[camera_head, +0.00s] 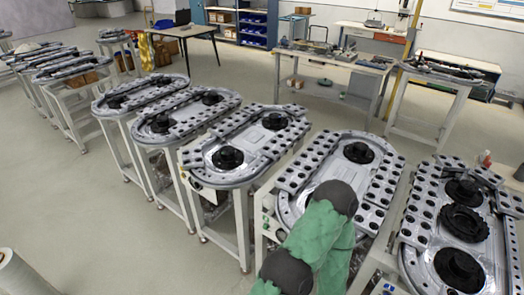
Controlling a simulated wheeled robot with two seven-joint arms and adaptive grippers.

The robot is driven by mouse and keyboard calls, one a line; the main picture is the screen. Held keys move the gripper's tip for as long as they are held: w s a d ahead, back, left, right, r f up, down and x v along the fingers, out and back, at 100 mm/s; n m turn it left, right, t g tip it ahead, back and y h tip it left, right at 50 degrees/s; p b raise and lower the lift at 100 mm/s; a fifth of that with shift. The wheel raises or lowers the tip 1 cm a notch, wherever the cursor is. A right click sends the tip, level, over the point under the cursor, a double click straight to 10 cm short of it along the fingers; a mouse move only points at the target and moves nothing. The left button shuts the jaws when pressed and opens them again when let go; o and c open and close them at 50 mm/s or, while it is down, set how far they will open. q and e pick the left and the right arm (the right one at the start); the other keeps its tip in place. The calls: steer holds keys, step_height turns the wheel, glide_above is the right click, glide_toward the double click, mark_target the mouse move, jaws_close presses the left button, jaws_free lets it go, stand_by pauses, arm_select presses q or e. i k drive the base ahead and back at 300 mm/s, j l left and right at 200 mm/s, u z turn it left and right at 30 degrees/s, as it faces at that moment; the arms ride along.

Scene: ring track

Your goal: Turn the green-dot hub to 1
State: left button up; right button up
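Several oval grey ring tracks stand on white frames, each with round black hubs. The track (283,208) nearest the middle shows one black hub (358,152) at its far end; my green-sleeved arm links cover much of its near end. The track (410,262) at the right shows a far hub (465,190), a toothed black wheel (462,222) and a near hub (458,268). The track to the left has two hubs, far (275,121) and near (228,157). I cannot make out a green dot or numbers on any hub. Neither gripper is in view.
More ring tracks stand in a row to the left, including one (160,122) with two hubs. Workbenches (330,62) and blue shelving (252,26) stand at the back. The grey floor (130,245) at lower left is mostly clear. Gaps between stands are narrow.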

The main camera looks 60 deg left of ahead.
mark_target(227, 153)
steer(key=i+u, duration=0.15)
steer(key=u, duration=0.3)
steer(key=i+l+u, duration=0.1)
steer(key=u, duration=0.4)
steer(key=i, duration=0.1)
